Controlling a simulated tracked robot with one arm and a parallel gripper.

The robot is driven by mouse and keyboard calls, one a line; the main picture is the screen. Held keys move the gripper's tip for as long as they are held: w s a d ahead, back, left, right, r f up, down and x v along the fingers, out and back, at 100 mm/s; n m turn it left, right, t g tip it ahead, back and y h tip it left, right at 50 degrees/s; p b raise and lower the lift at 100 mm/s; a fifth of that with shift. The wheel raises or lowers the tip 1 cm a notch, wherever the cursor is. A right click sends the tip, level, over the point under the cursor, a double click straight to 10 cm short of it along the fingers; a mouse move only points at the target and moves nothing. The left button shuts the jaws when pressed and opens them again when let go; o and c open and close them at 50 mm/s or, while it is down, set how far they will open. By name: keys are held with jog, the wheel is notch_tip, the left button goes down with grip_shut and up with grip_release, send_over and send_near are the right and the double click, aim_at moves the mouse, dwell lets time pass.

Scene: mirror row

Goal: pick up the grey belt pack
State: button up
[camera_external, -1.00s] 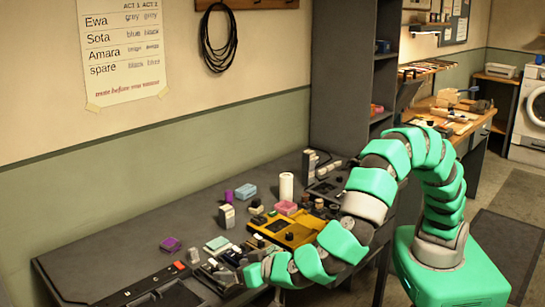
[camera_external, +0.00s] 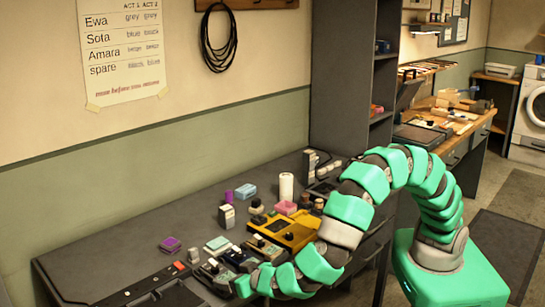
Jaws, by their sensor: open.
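Several small packs lie in a row along the front of the dark bench (camera_external: 130,235). A greyish pack (camera_external: 212,268) is at the left of this row, and I cannot tell surely whether it is the grey belt pack. Another pack (camera_external: 237,256) with a pale top and a dark pack (camera_external: 263,246) lie to its right. My green arm reaches over the bench's front edge from the right. My gripper (camera_external: 224,282) is open, low at the front of the row, close to the greyish pack. Its fingers are small and partly blend with the packs, so contact cannot be told.
A yellow tray (camera_external: 299,231) with dark items lies right of the packs. A black tray (camera_external: 172,293) is at front left. The bench's back left is clear.

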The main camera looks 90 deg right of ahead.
aim_at(222, 274)
jog(key=shift+b+x, duration=0.7)
jog(key=shift+x, duration=1.95)
jog(key=shift+w+a, duration=0.1)
jog(key=shift+w, duration=0.1)
